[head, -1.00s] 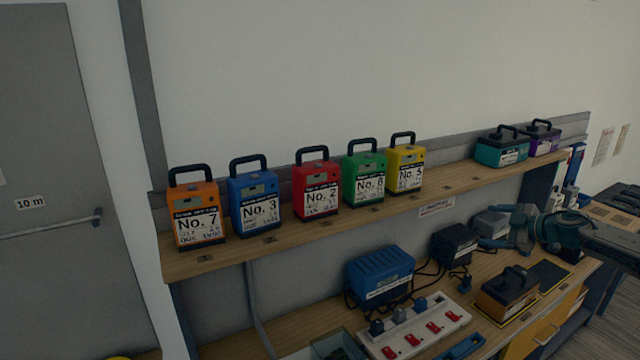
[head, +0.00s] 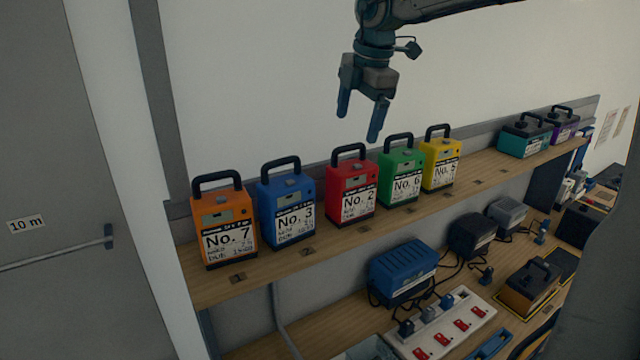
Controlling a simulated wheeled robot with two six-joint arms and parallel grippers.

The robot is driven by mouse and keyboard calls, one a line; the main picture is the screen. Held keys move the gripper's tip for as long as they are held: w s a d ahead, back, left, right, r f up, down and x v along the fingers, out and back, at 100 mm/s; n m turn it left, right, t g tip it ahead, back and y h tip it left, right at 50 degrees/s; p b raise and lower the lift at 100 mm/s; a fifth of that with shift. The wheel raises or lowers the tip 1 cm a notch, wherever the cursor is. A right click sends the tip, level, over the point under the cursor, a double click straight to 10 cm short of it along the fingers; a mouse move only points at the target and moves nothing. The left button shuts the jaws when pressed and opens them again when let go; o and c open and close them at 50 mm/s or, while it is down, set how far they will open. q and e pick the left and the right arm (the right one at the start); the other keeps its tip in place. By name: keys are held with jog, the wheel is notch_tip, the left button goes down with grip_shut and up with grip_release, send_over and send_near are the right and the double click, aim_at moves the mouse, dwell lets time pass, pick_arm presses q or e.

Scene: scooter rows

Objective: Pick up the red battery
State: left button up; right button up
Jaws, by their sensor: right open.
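The red battery (head: 351,192), labelled No. 2 with a black top handle, stands upright on the wooden shelf (head: 330,238). It is between the blue battery (head: 287,207) and the green battery (head: 402,174). My right gripper (head: 358,122) hangs above the red battery with its fingers pointing down. It is open and empty, apart from the handle. My left gripper is not in view.
An orange battery (head: 224,228) stands at the shelf's left end and a yellow one (head: 441,163) right of the green. Teal (head: 524,140) and purple (head: 562,127) batteries stand farther right. Below, a bench holds a blue charger (head: 402,272) and a white power strip (head: 440,322).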

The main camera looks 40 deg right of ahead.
aim_at(351, 166)
jog(key=f+b, duration=0.3)
jog(key=shift+s+f, duration=0.15)
jog(key=shift+s, duration=0.2)
jog(key=shift+w+f+b, duration=0.25)
jog(key=shift+f+b, duration=0.05)
jog(key=shift+f, duration=0.2)
jog(key=shift+w+f+b, duration=0.25)
jog(key=shift+f+b, duration=0.05)
jog(key=shift+f, duration=0.15)
jog(key=shift+w+a+f, duration=0.1)
jog(key=shift+w, duration=0.15)
jog(key=shift+f, duration=0.2)
jog(key=shift+f+b, duration=0.3)
jog(key=shift+b, duration=0.35)
jog(key=shift+s+d+f+b, duration=0.1)
jog(key=shift+d+f+b, duration=0.05)
jog(key=shift+f+b, duration=0.35)
jog(key=shift+s+d+f+b, duration=0.1)
jog(key=shift+d+f+b, duration=0.05)
jog(key=shift+f+b, duration=0.35)
jog(key=shift+w+d+f, duration=0.1)
jog(key=shift+w+f, duration=0.05)
jog(key=shift+f, duration=0.1)
jog(key=shift+w+f, duration=0.45)
jog(key=shift+f, duration=0.25)
jog(key=shift+s+r, duration=0.1)
jog(key=shift+s, duration=0.1)
jog(key=c, duration=0.6)
grip_shut()
jog(key=shift+r, duration=0.1)
